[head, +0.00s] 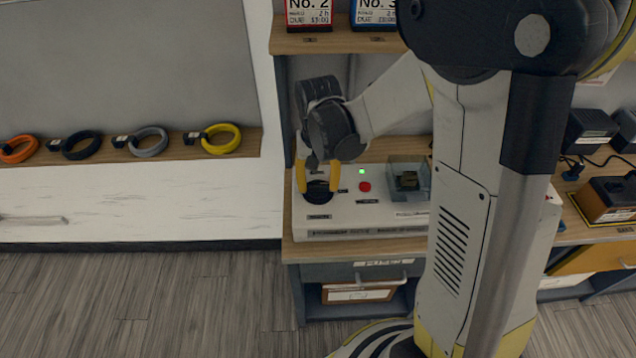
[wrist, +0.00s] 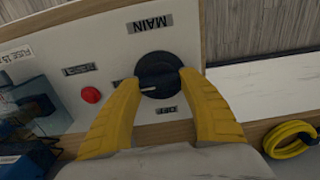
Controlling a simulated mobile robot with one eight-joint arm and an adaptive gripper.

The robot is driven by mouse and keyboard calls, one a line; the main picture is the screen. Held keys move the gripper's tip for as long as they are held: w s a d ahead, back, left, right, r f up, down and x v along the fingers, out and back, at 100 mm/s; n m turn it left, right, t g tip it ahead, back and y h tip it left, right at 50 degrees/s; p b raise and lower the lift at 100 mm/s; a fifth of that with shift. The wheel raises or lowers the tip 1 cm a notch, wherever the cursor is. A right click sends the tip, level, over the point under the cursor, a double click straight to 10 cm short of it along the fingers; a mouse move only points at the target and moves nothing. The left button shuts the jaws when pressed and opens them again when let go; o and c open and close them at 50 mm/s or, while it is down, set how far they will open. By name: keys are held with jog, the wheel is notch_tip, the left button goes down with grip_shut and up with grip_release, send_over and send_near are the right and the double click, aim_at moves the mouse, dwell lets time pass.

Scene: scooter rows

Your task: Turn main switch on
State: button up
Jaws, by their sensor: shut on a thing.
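The main switch (wrist: 160,76) is a black round rotary knob on a white control panel (head: 370,213). In the wrist view it sits below an upside-down MAIN label, with an OFF label at its lower right. A white pointer mark on the knob faces left in that view, away from the OFF label. My gripper (head: 318,190) has yellow fingers, one on each side of the knob, and is shut on it. The wrist view shows the fingers (wrist: 160,90) at the knob's edges. In the head view the fingers partly hide the knob (head: 318,193).
A red button (head: 365,187) and a lit green lamp (head: 362,171) are on the panel. A clear-covered box (head: 408,178) stands to their right. Coloured cable rings, such as the yellow one (head: 221,139), lie on the left shelf.

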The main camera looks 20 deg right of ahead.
aim_at(318, 183)
dwell(0.5)
jog(key=o, duration=1.2)
notch_tip(318, 183, up, 12)
jog(key=s+r+n+t, duration=0.1)
jog(key=s+t, duration=0.1)
jog(key=s, duration=0.2)
jog(key=s+r+n+t, duration=0.1)
jog(key=s+t, duration=0.1)
jog(key=s, duration=0.2)
jog(key=s+r+n+t, duration=0.1)
jog(key=s+t, duration=0.2)
jog(key=s, duration=0.2)
jog(key=shift+r, duration=0.35)
